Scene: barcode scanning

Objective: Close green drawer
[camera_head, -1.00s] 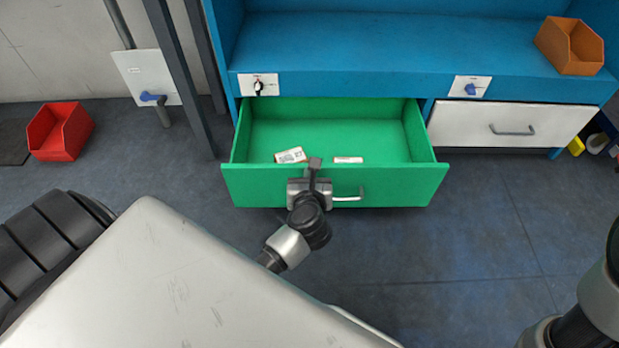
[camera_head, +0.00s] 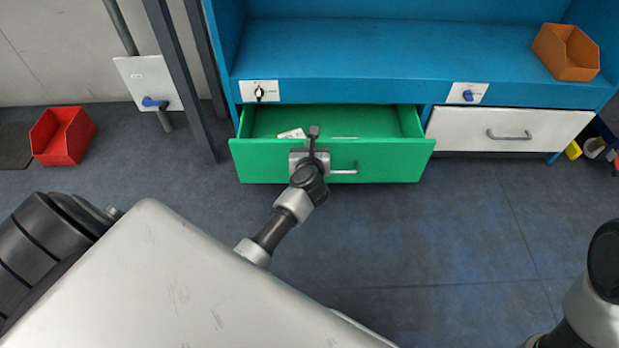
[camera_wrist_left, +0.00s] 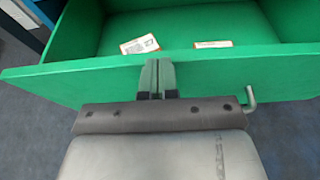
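The green drawer (camera_head: 395,166) is partly open under the blue workbench. Its bar handle (camera_head: 344,171) is on the front panel, to the right of my left gripper (camera_head: 311,150). In the left wrist view the drawer front (camera_wrist_left: 215,76) spans the picture, and my left gripper (camera_wrist_left: 157,78) is shut, with its fingers together and nothing between them. The fingers are at the front panel near its top edge, left of the handle (camera_wrist_left: 250,98). Two small labelled items lie inside, the left one (camera_wrist_left: 139,44) and the right one (camera_wrist_left: 213,44). My right gripper is not in view.
The blue workbench (camera_head: 350,55) stands above, with an orange bin (camera_head: 566,52) on it. A closed white drawer (camera_head: 508,130) is at the right. A red bin (camera_head: 62,136) is on the floor at left. The floor before the drawers is clear.

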